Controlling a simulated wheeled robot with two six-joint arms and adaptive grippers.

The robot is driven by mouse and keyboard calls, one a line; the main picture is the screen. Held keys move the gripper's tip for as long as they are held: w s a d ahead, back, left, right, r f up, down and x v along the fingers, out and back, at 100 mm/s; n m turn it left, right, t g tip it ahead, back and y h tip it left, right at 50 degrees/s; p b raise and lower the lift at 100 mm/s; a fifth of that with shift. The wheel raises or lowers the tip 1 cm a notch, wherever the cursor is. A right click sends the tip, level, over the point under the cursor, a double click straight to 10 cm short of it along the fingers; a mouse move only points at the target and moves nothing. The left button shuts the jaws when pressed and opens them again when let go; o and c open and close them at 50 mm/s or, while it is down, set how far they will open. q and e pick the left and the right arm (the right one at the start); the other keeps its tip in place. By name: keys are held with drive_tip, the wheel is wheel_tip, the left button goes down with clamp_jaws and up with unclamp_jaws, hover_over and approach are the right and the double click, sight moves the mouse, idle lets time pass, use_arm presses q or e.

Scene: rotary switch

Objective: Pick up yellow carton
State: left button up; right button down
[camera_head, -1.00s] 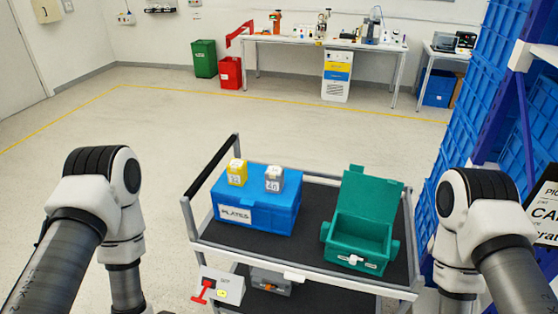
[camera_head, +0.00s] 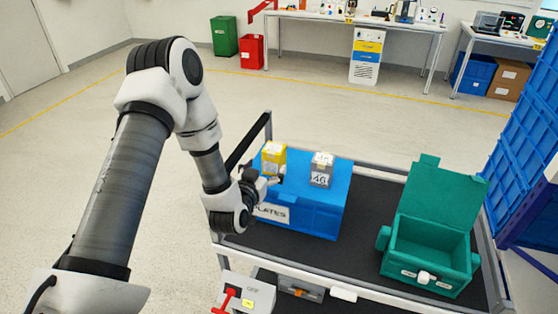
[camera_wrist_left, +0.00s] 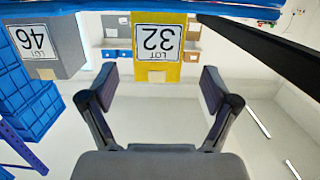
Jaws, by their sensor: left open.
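The yellow carton (camera_head: 273,157) stands on the lid of the blue plates box (camera_head: 318,215), near its left end. In the left wrist view the yellow carton (camera_wrist_left: 158,50), labelled LOT 32, appears upside down, just beyond and between the fingertips. My left gripper (camera_head: 270,180) is at the near left side of the box, close to the carton. In the left wrist view its fingers (camera_wrist_left: 158,82) are spread apart with nothing between them. A grey carton (camera_head: 321,170) labelled 46 stands right of the yellow one, with a gap. My right gripper is out of view.
The cart (camera_head: 362,190) has a dark top and a raised rail with a black handle at the left. An open green box (camera_head: 430,250) stands on its right part. A control box with a red lever (camera_head: 232,296) is at the front below.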

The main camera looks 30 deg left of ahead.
sight(271, 161)
use_arm(q)
drive_tip(key=p+x, duration=0.2)
drive_tip(key=x, duration=0.4)
drive_tip(key=shift+w+f, duration=0.15)
drive_tip(key=shift+w, duration=0.15)
drive_tip(key=shift+d, duration=0.1)
drive_tip(key=c, duration=1.3)
